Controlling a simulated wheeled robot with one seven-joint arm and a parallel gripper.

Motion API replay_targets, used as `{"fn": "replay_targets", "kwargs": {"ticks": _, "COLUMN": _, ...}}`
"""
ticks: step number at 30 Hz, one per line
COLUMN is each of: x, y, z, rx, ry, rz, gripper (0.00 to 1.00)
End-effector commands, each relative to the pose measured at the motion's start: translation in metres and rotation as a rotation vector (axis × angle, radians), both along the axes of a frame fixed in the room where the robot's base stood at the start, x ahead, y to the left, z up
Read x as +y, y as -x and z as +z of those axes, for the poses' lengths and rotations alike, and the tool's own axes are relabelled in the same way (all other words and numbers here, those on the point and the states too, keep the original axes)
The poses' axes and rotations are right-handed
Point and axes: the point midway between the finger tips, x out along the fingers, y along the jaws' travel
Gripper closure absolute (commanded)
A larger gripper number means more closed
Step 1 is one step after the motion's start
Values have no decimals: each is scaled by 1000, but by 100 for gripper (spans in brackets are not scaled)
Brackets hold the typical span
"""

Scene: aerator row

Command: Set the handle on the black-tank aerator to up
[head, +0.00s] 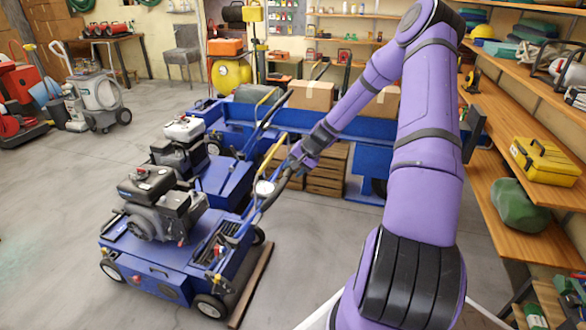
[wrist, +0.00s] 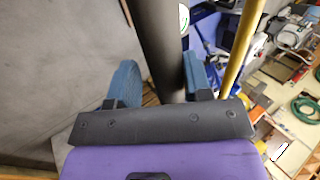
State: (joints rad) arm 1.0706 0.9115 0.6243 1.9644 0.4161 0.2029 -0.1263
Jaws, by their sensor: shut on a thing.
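The black-tank aerator (head: 165,255) is the nearer of two blue machines in the head view, with a black tank (head: 146,182) on its engine. Its dark handle (head: 271,195) slants up and to the right from the rear of the deck. My gripper (head: 296,163) is at the handle's upper end. In the wrist view, a thick dark bar (wrist: 162,45) of the handle passes between my two blue fingers (wrist: 160,85). My gripper is shut on it. The handle's far end is hidden by my gripper.
The white-tank aerator (head: 184,130) stands just behind. A yellow bar (wrist: 241,50) runs close beside my right finger in the wrist view. A blue bench or cart (head: 350,126) with boxes is behind the handle. Wooden shelves (head: 540,170) line the right.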

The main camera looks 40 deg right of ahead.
Motion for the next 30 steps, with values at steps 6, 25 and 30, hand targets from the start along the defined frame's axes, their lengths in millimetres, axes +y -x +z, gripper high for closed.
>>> {"fn": "replay_targets", "kwargs": {"ticks": 6, "x": -5, "y": 12, "z": -10, "rx": 23, "ry": -3, "rz": -5, "gripper": 43}}
{"fn": "replay_targets", "kwargs": {"ticks": 25, "x": -10, "y": 14, "z": 3, "rx": 17, "ry": 3, "rz": -10, "gripper": 43}}
{"fn": "replay_targets", "kwargs": {"ticks": 30, "x": -19, "y": 27, "z": 27, "rx": 16, "ry": 4, "rz": -11, "gripper": 43}}
